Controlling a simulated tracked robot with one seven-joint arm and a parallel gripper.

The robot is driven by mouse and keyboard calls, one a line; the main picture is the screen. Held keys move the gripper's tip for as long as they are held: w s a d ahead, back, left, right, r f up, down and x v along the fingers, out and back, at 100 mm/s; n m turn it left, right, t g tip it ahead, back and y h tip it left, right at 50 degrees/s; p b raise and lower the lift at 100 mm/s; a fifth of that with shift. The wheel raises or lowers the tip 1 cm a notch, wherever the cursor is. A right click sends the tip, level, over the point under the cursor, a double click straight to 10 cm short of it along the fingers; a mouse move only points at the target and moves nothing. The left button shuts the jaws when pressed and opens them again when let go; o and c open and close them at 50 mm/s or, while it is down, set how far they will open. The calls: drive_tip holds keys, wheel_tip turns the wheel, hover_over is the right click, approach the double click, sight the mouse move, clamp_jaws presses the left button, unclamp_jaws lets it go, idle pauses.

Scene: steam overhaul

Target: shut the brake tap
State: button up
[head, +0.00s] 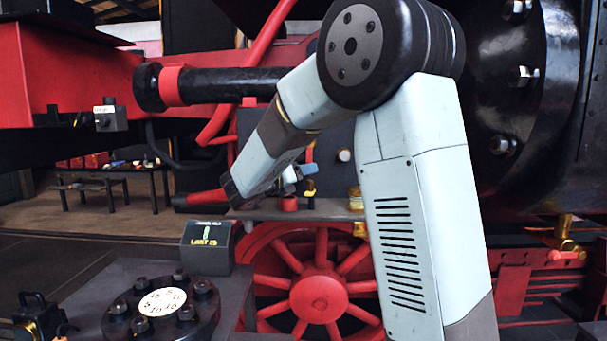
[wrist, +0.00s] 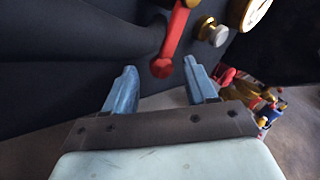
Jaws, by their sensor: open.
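A red lever (wrist: 172,40), which looks like the brake tap's handle, hangs down the dark face in the wrist view. It has a rounded lower end, and its top runs out of the picture. My gripper (wrist: 159,68) is open, with one blue finger on either side of the lever's lower end. I cannot tell whether a finger touches it. In the head view my gripper (head: 298,176) is small, in front of the dark box on the engine, and I cannot make out the lever there.
A brass and pale knob (wrist: 213,32) and a white-faced gauge (wrist: 256,12) sit close to the right of the lever. A red spoked wheel (head: 318,292) is below. A flanged dark fitting with a white dial (head: 162,301) stands at front left, beside a small sign block (head: 206,247).

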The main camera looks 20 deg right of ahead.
drive_tip(key=shift+w+d, duration=0.15)
drive_tip(key=shift+d, duration=0.15)
clamp_jaws()
idle(0.5)
